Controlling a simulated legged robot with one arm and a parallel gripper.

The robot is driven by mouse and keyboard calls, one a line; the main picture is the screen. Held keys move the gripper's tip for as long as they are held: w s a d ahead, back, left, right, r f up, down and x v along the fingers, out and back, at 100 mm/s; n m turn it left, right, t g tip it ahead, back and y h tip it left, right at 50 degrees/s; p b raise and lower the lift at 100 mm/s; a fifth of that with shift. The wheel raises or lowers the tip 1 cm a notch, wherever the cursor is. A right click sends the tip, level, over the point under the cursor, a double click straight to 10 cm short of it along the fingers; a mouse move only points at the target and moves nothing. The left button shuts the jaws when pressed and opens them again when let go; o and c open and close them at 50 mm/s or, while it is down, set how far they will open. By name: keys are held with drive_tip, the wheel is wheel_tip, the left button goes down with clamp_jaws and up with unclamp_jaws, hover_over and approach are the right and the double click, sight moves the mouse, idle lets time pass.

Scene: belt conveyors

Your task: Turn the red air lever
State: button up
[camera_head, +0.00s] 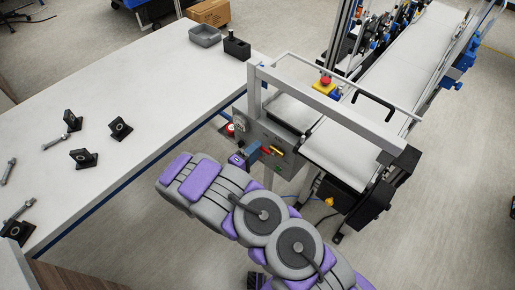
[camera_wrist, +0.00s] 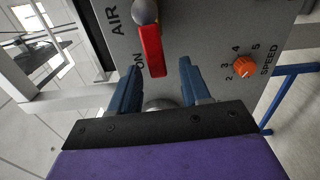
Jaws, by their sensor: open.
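The red air lever (camera_wrist: 151,50) shows in the wrist view on a grey panel, hanging down from a round grey pivot. The words AIR and ON are printed to its left. My gripper (camera_wrist: 159,64) is open, with one blue finger on each side of the lever's lower end. The lever lies between the fingertips, closer to the left finger; I see no clear contact. In the head view my gripper (camera_head: 258,147) is at the control panel on the conveyor's end, and the lever there is small and hard to make out.
An orange speed knob (camera_wrist: 244,67) sits right of the fingers on the panel. The conveyor (camera_head: 335,155) has a grey frame over its near end. A white table (camera_head: 120,85) on the left holds black brackets, bolts, and a grey bin (camera_head: 205,35). An emergency button (camera_head: 325,82) stands behind the frame.

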sight(261, 149)
drive_tip(key=d, duration=0.1)
drive_tip(key=w+d, duration=0.1)
drive_tip(key=shift+w+d+r, duration=0.1)
drive_tip(key=shift+w+d, duration=0.2)
drive_tip(key=shift+w, duration=0.2)
drive_tip(key=shift+a, duration=0.9)
drive_tip(key=shift+c, duration=0.2)
drive_tip(key=shift+d, duration=0.8)
drive_tip(key=c, duration=0.6)
drive_tip(key=shift+a, duration=0.1)
clamp_jaws()
drive_tip(key=shift+a, duration=0.15)
